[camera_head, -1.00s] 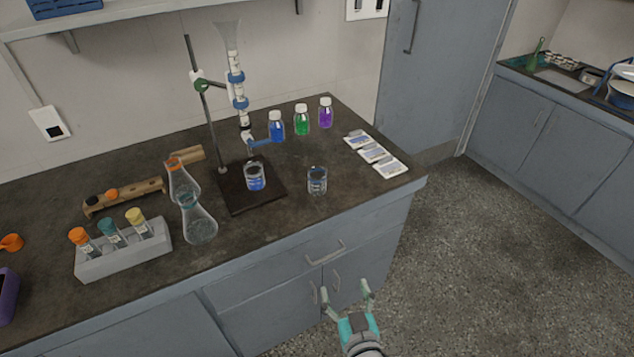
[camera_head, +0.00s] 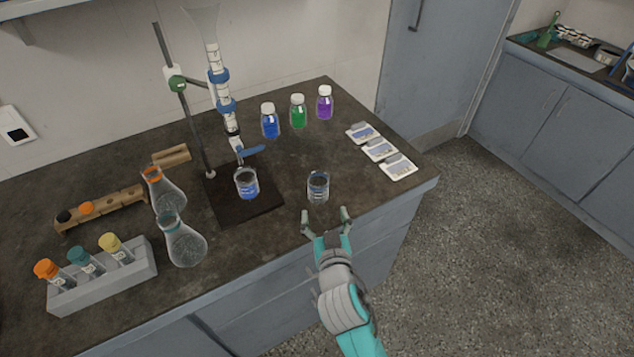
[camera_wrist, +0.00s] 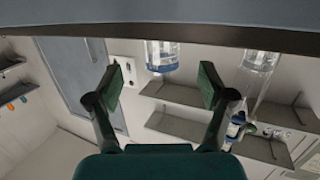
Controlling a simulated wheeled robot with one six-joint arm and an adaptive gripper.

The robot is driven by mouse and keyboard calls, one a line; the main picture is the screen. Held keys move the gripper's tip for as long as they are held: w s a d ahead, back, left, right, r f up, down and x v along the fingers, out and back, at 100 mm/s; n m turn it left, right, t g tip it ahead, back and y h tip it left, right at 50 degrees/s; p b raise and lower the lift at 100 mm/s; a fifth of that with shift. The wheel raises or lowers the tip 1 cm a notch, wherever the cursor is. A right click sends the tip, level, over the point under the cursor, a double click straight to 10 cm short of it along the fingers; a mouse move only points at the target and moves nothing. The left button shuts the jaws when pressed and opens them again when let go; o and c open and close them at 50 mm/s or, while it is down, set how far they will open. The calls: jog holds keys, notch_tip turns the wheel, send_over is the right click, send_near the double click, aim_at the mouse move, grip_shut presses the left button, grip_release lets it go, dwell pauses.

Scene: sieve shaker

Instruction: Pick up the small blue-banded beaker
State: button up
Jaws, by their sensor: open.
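A small clear glass beaker (camera_head: 318,187) with a bluish band stands upright on the dark benchtop near its front edge. A second beaker (camera_head: 246,184), with blue in it, stands on the stand's base under the burette. My gripper (camera_head: 326,222) is open and empty at the bench's front edge, just in front of the first beaker and apart from it. In the wrist view, which is upside down, the first beaker (camera_wrist: 161,56) shows between my spread fingers (camera_wrist: 160,88), beyond their tips.
The burette stand (camera_head: 182,100) rises behind the second beaker. Blue (camera_head: 270,121), green (camera_head: 298,111) and purple (camera_head: 324,103) bottles stand at the back. White cards (camera_head: 380,150) lie at right. Flasks (camera_head: 184,243) and a tube rack (camera_head: 105,280) stand at left.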

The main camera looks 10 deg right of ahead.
aim_at(320, 196)
jog(key=shift+w+d+f, duration=0.15)
jog(key=shift+w+f, duration=0.05)
jog(key=shift+w, duration=1.35)
jog(key=shift+w+d+f, duration=0.1)
jog(key=shift+w+f, duration=0.15)
jog(key=shift+w, duration=1.35)
jog(key=shift+w+d+f, duration=0.15)
jog(key=shift+w+f, duration=0.05)
jog(key=shift+w, duration=1.35)
jog(key=c, duration=1.3)
